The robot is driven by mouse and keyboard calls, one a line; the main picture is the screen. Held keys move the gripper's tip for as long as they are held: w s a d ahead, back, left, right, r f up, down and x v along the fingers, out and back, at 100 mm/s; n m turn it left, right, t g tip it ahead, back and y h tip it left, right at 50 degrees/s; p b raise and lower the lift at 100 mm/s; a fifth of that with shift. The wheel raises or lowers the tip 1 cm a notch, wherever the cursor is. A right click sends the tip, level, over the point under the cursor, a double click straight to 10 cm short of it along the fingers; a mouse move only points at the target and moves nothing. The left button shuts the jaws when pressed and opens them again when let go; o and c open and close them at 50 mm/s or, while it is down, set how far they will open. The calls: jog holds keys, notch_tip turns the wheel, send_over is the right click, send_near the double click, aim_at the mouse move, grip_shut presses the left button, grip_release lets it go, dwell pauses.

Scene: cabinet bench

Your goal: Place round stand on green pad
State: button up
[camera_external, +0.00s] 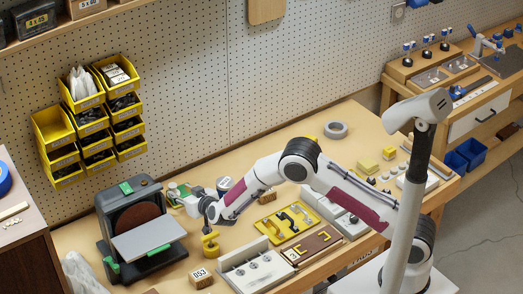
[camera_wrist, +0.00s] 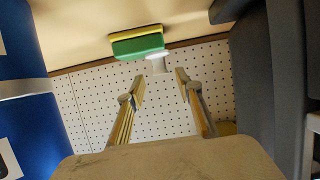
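My gripper (camera_external: 184,199) is low over the bench, beside the grey sanding machine, pointing left. In the wrist view the two fingers (camera_wrist: 160,88) are apart with nothing held between them. A green pad with a yellow layer (camera_wrist: 138,44) lies beyond the fingertips, with a small white piece (camera_wrist: 158,64) beside it. Green also shows by the gripper in the external view (camera_external: 173,188), partly hidden. A yellow piece with a round base (camera_external: 210,244) stands on the bench below my wrist; I cannot tell if it is the round stand.
The grey sanding machine (camera_external: 130,216) stands close left of the gripper. A blue cylinder (camera_wrist: 25,70) fills the left of the wrist view. A numbered block (camera_external: 200,277), a yellow tray (camera_external: 287,222) and a light fixture (camera_external: 255,268) occupy the bench front. Yellow bins (camera_external: 82,100) hang behind.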

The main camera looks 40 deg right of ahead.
dwell(0.4)
jog(key=s+d+r+g+y, duration=0.1)
jog(key=d+r, duration=0.1)
jog(key=r, duration=0.5)
jog(key=s+d+r+y, duration=0.1)
jog(key=d+r+y, duration=0.15)
jog(key=r, duration=0.35)
jog(key=s+d+r+n+g, duration=0.1)
jog(key=s+d+r+g, duration=0.1)
jog(key=s+d+r, duration=0.7)
jog(key=s+d+g+h, duration=0.1)
jog(key=s+d, duration=0.5)
jog(key=s, duration=0.6)
jog(key=s+d+g+h, duration=0.1)
jog(key=s+d+g, duration=0.1)
jog(key=s+d, duration=0.5)
jog(key=s+d+m+g+h, duration=0.1)
jog(key=s+d, duration=0.5)
jog(key=s, duration=1.2)
jog(key=shift+d+f+g, duration=0.25)
jog(key=shift+f+g, duration=0.05)
jog(key=shift+g, duration=0.2)
jog(key=shift+s+h, duration=0.1)
jog(key=shift+h, duration=0.15)
